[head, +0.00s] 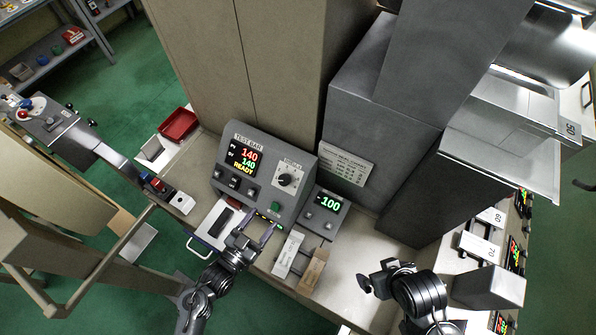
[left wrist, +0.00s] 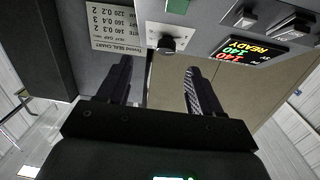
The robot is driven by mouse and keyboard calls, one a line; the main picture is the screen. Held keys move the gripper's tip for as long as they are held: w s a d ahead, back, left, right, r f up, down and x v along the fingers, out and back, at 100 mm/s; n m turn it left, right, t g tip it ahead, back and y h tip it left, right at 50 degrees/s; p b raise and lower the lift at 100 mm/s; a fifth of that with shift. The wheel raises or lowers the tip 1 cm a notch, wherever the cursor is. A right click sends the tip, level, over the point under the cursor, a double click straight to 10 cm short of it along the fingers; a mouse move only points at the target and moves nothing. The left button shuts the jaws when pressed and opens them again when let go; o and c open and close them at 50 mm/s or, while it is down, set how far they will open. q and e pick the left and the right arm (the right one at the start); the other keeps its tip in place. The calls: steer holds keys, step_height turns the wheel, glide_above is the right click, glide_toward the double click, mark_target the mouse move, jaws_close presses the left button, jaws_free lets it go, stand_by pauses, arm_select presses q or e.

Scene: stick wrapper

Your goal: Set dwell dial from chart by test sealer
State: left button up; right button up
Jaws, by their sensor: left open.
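The grey test sealer (head: 243,190) bears red and green 140 readings with READY in yellow. Its black dwell dial (head: 286,180) sits on a white scale at the right of the face; the pointer setting is too small to read. The printed seal chart (head: 347,165) is on the grey housing to the right. My left gripper (head: 264,231) is open and empty, in front of the sealer and below the dial. In the left wrist view, the dial (left wrist: 167,45) shows beyond and between the fingertips, apart from them; the chart (left wrist: 113,27) appears upside down. My right gripper (head: 376,271) looks open and empty.
A small unit reading 100 (head: 330,205) stands right of the sealer. A red tray (head: 178,124) lies at the left. Strips (head: 288,254) lie in front of the small unit. Bare bench (head: 350,255) shows between the arms. A tall grey housing stands at the right.

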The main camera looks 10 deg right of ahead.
mark_target(280, 182)
arm_select(q)
steer(key=x, duration=0.4)
steer(key=r+x, duration=0.1)
steer(key=x, duration=0.3)
steer(key=w+a+x, duration=0.1)
steer(key=x, duration=0.3)
steer(key=shift+r+p, duration=0.35)
steer(key=shift+r, duration=0.05)
arm_select(e)
steer(key=shift+s+a+f, duration=0.1)
steer(key=shift+s, duration=0.3)
